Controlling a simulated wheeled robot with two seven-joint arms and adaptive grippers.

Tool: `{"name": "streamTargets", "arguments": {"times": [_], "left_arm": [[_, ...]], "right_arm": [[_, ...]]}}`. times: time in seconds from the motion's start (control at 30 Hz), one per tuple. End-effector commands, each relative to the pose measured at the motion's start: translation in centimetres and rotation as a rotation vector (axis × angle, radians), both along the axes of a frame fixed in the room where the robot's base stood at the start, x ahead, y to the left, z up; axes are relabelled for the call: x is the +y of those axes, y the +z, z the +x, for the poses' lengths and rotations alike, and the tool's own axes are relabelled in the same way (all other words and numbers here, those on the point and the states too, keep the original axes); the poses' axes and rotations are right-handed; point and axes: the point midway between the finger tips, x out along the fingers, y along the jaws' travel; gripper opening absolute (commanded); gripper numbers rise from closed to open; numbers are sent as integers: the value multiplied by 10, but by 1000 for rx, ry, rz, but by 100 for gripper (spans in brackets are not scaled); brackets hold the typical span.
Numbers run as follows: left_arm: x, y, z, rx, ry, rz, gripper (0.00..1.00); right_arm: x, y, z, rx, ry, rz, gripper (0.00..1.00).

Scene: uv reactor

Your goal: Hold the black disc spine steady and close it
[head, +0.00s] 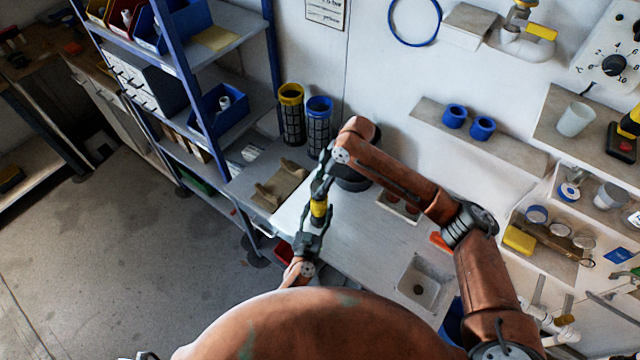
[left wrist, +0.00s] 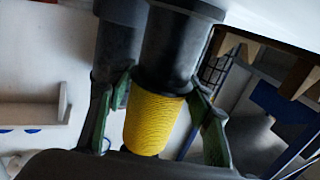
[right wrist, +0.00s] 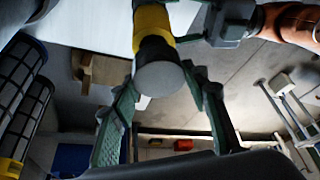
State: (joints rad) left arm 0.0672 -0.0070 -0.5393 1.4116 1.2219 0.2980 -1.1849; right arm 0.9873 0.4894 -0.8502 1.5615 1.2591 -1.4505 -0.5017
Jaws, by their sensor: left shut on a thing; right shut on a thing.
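The black disc spine shows as a dark cylinder with a yellow section (head: 318,208) between my two grippers in the head view. In the left wrist view its ribbed yellow section (left wrist: 155,122) lies between the green fingers of my left gripper (left wrist: 163,85), with a black part beyond. My left gripper (head: 308,240) is shut on it from the near side. My right gripper (head: 322,182) is shut on it from the far side. In the right wrist view my right gripper's fingers (right wrist: 163,82) flank the dark end with a grey round face (right wrist: 158,77). The exact finger contacts are partly hidden.
A white bench lies beneath, with a small sink (head: 421,282) at right and a brown tray (head: 278,186) at left. A yellow-topped black cage cylinder (head: 291,115) and a blue-topped one (head: 319,125) stand behind. A blue-framed shelf rises at left.

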Motion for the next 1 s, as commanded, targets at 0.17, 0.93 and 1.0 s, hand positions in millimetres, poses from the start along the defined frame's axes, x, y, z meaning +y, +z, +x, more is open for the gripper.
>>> {"name": "streamTargets", "arguments": {"times": [0.17,0.93,1.0], "left_arm": [[0,0,0,1,0,0,4],[0,-1,0,1,0,0,4],[0,-1,0,1,0,0,4]], "right_arm": [[0,0,0,0,0,0,25],[0,-18,0,0,-1,0,25],[0,-18,0,0,-1,0,25]]}}
